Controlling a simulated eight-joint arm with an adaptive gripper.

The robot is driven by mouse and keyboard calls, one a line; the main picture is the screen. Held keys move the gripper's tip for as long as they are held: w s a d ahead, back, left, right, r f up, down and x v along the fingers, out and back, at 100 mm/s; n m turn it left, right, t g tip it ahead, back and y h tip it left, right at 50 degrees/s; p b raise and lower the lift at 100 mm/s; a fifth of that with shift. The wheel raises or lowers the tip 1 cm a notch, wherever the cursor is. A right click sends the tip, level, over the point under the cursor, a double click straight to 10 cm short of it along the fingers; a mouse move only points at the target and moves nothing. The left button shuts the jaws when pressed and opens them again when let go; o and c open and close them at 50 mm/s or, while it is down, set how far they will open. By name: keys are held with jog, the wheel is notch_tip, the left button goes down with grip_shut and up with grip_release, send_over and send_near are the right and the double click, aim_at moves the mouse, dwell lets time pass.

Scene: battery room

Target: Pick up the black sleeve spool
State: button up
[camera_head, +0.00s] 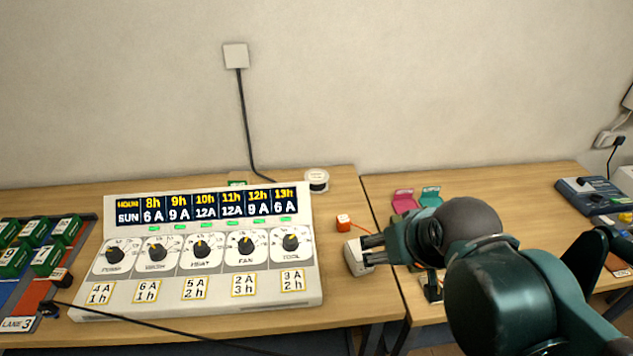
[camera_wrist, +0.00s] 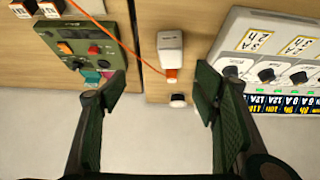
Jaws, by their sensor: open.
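The black sleeve spool (camera_head: 317,181) stands at the back of the left table, near the wall, with white flanges and a dark band. It also shows small in the wrist view (camera_wrist: 178,101), between my fingers in the picture but farther off. My gripper (camera_head: 368,250) is open and empty. In the head view it is nearer the front than the spool and to its right, apart from it. In the wrist view its two fingers (camera_wrist: 162,85) are spread wide.
A white box (camera_head: 356,258) and an orange piece (camera_head: 343,222) are near my gripper. The large dial panel (camera_head: 205,295) is left of them. A green device (camera_wrist: 85,45) lies on the other table, and an orange cable (camera_wrist: 115,38) crosses the table gap.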

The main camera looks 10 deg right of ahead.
jog(key=w+a+r+n+g+p, duration=0.2)
jog(key=w+r+n+p, duration=0.4)
jog(key=w, duration=0.7)
jog(key=n+g+p, duration=0.5)
jog(key=n+p, duration=0.3)
jog(key=n, duration=0.5)
send_over(318, 176)
notch_tip(318, 176, down, 14)
jog(key=shift+f, duration=0.15)
jog(key=shift+w+f, duration=0.15)
jog(key=shift+f, duration=0.1)
jog(key=shift+f, duration=1.35)
